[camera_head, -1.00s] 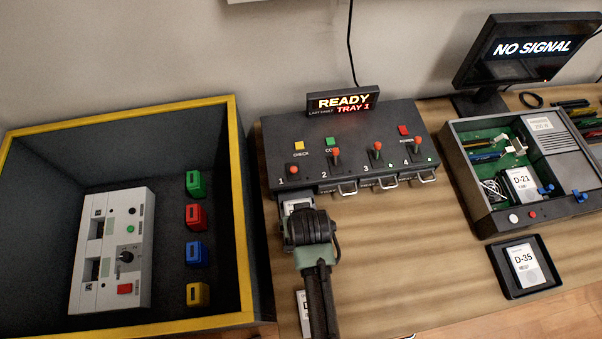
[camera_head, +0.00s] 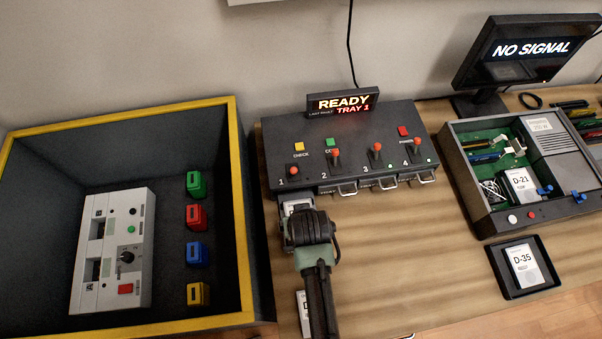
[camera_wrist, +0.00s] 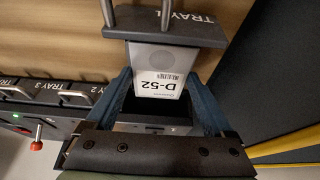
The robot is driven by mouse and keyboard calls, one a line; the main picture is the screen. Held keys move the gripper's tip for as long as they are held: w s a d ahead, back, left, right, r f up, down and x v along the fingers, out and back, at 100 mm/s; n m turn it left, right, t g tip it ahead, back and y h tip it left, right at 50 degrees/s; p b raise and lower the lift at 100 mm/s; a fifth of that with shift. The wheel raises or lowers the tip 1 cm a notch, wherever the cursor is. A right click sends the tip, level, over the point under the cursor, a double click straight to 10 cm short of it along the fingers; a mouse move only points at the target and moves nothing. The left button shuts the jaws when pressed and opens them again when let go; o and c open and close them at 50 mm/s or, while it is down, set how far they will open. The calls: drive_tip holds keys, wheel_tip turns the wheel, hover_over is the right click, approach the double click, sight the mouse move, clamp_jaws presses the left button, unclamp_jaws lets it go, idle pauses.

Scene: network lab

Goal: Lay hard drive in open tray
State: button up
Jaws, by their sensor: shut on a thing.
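The hard drive (camera_wrist: 158,72), a grey and white block labelled D-52, sits between the fingers of my gripper (camera_wrist: 165,95) in the wrist view. My gripper is shut on it. The open tray (camera_wrist: 165,30), labelled TRAY 1, is pulled out, and its front plate with handle stands right by the drive's end. The drive is over or in the tray; whether it touches the floor cannot be told. In the head view, my gripper (camera_head: 308,228) is in front of slot 1 of the drive unit (camera_head: 350,155) and hides most of the tray and drive.
Trays 2 to 4 are shut, with handles sticking out. A yellow-rimmed bin (camera_head: 242,210) stands close on the left. A black holder (camera_head: 507,287) with drive D-35 (camera_head: 524,264) and an open computer case (camera_head: 482,222) are at the right. Another drive (camera_head: 302,312) is partly hidden beside my arm.

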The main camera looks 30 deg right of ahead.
drive_tip(key=shift+f, duration=0.4)
idle(0.3)
drive_tip(key=o, duration=1.3)
wheel_tip(320, 180, up, 8)
drive_tip(key=p, duration=0.7)
drive_tip(key=shift+p, duration=0.4)
